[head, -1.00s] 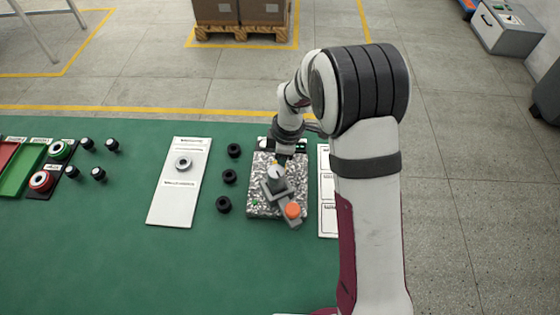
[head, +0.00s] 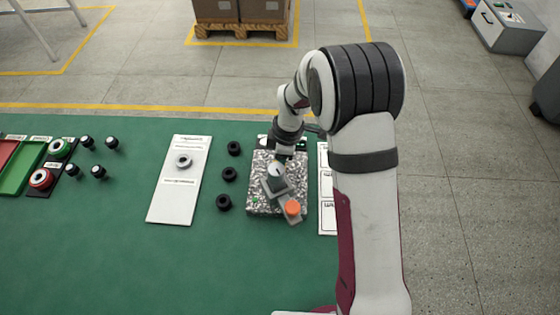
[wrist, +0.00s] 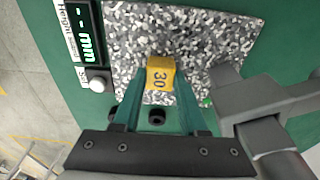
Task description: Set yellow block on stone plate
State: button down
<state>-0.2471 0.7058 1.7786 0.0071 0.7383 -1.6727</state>
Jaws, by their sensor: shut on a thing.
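The stone plate (head: 262,204) is a grey speckled slab on the green table, under my arm in the head view. It also fills the upper middle of the wrist view (wrist: 215,35). The yellow block (wrist: 160,73), marked 30, is between the green fingertips of my gripper (wrist: 158,90). My gripper is shut on it, over the plate. I cannot tell whether the block touches the stone. In the head view, the gripper is small beside the gauge, and the block is not clearly visible.
A grey gauge stand with an orange knob (head: 292,207) stands on the plate, close to my gripper's right in the wrist view. A height display (wrist: 87,35) with a white button is at the left. Black rings (head: 229,174) and a white sheet (head: 172,208) lie left of the plate.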

jog(key=shift+c, duration=1.8)
grip_release()
jog(key=shift+o, duration=0.3)
jog(key=o, duration=0.3)
jog(key=shift+r, duration=3.5)
